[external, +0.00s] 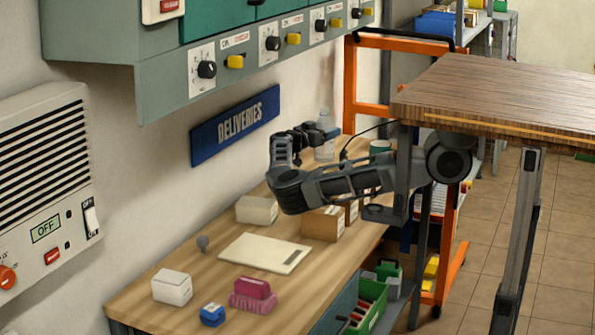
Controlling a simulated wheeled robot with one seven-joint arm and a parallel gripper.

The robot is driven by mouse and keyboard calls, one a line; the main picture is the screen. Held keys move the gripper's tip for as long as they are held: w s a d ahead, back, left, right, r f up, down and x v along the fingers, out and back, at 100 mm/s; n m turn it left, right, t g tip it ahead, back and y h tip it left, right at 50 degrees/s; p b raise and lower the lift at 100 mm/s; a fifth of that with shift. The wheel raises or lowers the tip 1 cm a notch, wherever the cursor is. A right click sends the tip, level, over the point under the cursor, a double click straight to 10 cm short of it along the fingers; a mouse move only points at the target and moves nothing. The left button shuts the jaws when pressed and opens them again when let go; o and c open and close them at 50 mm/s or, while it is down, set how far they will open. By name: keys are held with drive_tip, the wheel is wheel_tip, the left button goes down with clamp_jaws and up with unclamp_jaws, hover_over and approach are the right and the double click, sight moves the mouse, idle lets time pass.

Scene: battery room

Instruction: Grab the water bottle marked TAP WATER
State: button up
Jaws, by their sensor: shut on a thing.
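A clear, pale plastic bottle (325,152) stands upright at the far end of the wooden bench, near the wall. Its label is too small to read here. My gripper (322,133) is at the bottle's upper part, reached over the bench from the right, and is shut on it. The fingertips are small and partly hide the bottle. I cannot tell whether its base touches the bench.
The bench (155,300) holds cardboard boxes (322,223), a white board (265,253), a white box (172,287), and a pink stamp-like block (252,294). A green mug (380,147) stands right of the bottle. A wooden tabletop (495,90) overhangs my arm. A charger panel hangs above.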

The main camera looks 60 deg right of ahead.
drive_tip(key=s+d+r, duration=0.3)
drive_tip(key=s, duration=0.2)
drive_tip(key=shift+d+r, duration=0.15)
drive_tip(key=shift+r, duration=0.1)
idle(0.5)
drive_tip(key=shift+r, duration=0.1)
idle(1.1)
